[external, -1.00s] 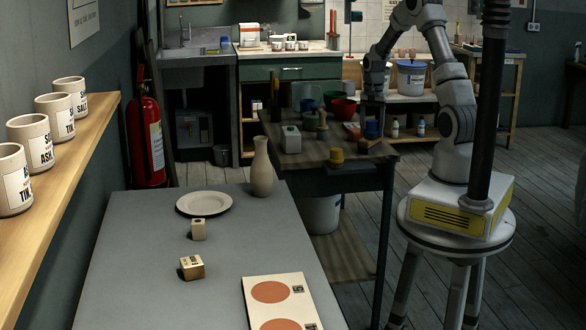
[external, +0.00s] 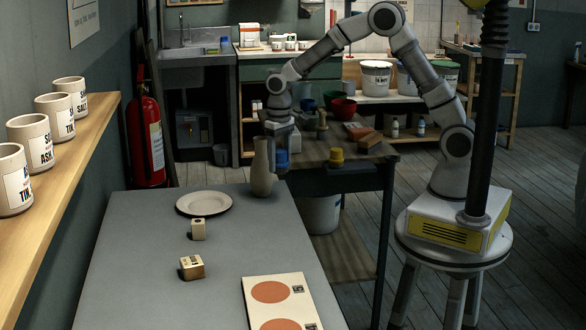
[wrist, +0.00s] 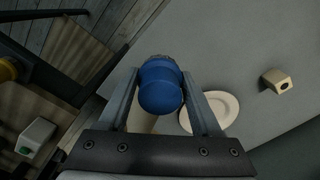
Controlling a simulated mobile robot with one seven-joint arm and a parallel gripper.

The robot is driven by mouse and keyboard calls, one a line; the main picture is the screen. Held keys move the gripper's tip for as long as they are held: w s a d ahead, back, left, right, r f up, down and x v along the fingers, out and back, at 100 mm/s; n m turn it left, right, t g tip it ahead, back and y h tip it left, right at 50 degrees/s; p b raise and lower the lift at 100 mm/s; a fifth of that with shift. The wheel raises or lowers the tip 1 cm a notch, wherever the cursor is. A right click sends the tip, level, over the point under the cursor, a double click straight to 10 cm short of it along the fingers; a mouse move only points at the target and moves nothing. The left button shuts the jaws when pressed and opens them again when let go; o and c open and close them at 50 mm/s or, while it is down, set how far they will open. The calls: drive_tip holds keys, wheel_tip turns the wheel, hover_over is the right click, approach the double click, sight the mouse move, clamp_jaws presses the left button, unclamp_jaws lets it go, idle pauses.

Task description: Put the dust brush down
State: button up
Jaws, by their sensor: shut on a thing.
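The dust brush shows as a blue rounded handle (wrist: 160,88) between my fingers in the wrist view, with a dark end beyond it. It also shows as a small blue shape (external: 281,158) in the external view. My gripper (external: 281,150) is shut on it, beside the tall beige vase (external: 261,172) near the grey table's back right corner. The grey table (external: 140,245) lies below. I cannot tell from these views how high the brush is above it.
A white plate (external: 204,204) lies left of the vase, with a small beige block (external: 198,229) and a labelled box (external: 192,267) in front. A board with orange circles (external: 280,303) lies at the front right.

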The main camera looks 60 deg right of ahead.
drive_tip(key=s+a+n, duration=0.1)
drive_tip(key=a, duration=0.4)
hover_over(250, 230)
wheel_tip(250, 230, down, 7)
drive_tip(key=shift+d+r, duration=0.1)
drive_tip(key=shift+f+b, duration=0.35)
drive_tip(key=shift+f, duration=1.75)
drive_tip(key=shift+f, duration=0.1)
drive_tip(key=shift+f, duration=0.15)
drive_tip(key=o, duration=1.4)
drive_tip(key=shift+r, duration=0.2)
